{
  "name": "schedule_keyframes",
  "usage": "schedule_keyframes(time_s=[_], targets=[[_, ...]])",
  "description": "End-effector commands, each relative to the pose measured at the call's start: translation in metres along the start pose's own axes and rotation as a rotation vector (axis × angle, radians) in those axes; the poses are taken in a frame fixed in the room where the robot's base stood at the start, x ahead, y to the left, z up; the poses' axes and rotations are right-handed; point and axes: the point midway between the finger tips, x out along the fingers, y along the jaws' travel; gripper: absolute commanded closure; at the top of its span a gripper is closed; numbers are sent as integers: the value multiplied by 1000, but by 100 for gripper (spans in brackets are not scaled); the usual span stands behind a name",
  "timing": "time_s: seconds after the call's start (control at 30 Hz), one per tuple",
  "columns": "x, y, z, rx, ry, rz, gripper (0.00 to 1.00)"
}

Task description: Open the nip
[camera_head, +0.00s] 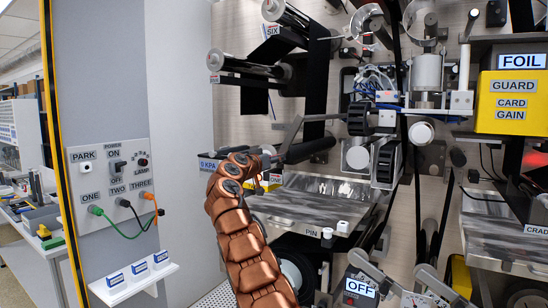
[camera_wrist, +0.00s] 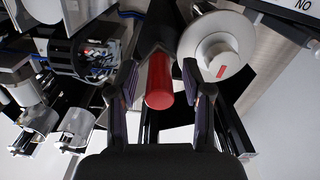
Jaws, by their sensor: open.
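Two dark ribbed rollers, one above the other, which look like the nip, stand right of centre in the head view: the upper roller (camera_head: 359,118) and the lower roller (camera_head: 386,161). A grey lever bar (camera_head: 322,117) runs left from the upper one. My gripper (camera_wrist: 167,88) is open in the wrist view. In the head view my copper arm ends beside the left end of a dark bar, and the fingertips are largely hidden.
A white round knob with a red mark (camera_wrist: 222,62) sits close to the right finger. A metal tray (camera_head: 318,196) with a PIN label lies below right of my arm. A switch panel (camera_head: 112,180) with cables is at left. A yellow GUARD box (camera_head: 512,100) is at right.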

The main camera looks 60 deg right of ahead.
Motion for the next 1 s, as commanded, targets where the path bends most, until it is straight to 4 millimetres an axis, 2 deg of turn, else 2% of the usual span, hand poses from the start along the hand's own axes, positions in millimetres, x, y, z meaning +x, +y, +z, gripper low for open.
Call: schedule_keyframes(time_s=[0.17, 0.63, 1.0], targets=[[0, 0, 0, 0, 0, 0, 50], [0, 0, 0, 0, 0, 1, 98], [0, 0, 0, 0, 0, 1, 100]])
